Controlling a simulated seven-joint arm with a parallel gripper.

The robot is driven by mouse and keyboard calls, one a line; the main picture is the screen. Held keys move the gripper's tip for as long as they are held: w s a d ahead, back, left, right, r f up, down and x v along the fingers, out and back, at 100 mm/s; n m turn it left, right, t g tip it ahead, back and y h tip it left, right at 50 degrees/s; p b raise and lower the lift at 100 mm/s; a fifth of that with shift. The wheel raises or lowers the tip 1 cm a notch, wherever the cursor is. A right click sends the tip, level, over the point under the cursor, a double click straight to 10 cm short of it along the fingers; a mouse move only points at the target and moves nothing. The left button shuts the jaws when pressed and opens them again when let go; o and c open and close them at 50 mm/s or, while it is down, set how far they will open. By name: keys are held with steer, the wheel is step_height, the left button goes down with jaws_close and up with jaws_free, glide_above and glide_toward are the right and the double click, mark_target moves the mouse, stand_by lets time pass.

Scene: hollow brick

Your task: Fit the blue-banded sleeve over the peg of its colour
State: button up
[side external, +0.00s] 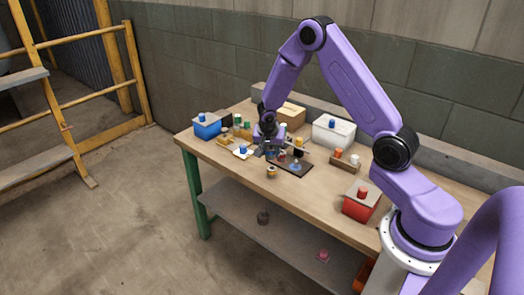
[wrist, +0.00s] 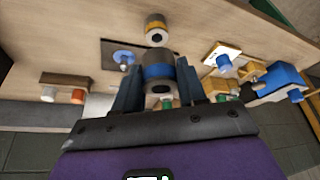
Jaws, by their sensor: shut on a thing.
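My gripper (wrist: 158,80) is shut on the blue-banded sleeve (wrist: 158,72), a grey hollow cylinder whose open end shows between the fingers in the wrist view. In the side view my gripper (side external: 270,150) is low over the table, left of the dark board (side external: 305,170); the held sleeve is hard to make out there. A peg on a blue round base (wrist: 124,56) stands on the board, to the left of the held sleeve in the wrist view and apart from it. The blue base also shows in the side view (side external: 295,166).
A sleeve with an orange-yellow band (side external: 271,172) stands near the table's front edge. A white card with a blue cylinder (side external: 242,150) lies left of my gripper. A blue box (side external: 206,130), white box (side external: 333,133), red box (side external: 360,207) and small block (side external: 345,163) stand around.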

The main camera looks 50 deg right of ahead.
steer(key=s+d+m+g, duration=0.25)
steer(key=d+m, duration=0.35)
steer(key=d, duration=0.6)
steer(key=shift+h, duration=0.3)
steer(key=shift+s+f, duration=0.15)
steer(key=shift+f, duration=1.15)
steer(key=shift+s+f, duration=0.15)
steer(key=shift+f, duration=1.1)
steer(key=shift+f, duration=2.15)
steer(key=o, duration=1.2)
steer(key=v, duration=1.7)
steer(key=shift+s+r, duration=0.2)
steer(key=shift+r, duration=0.05)
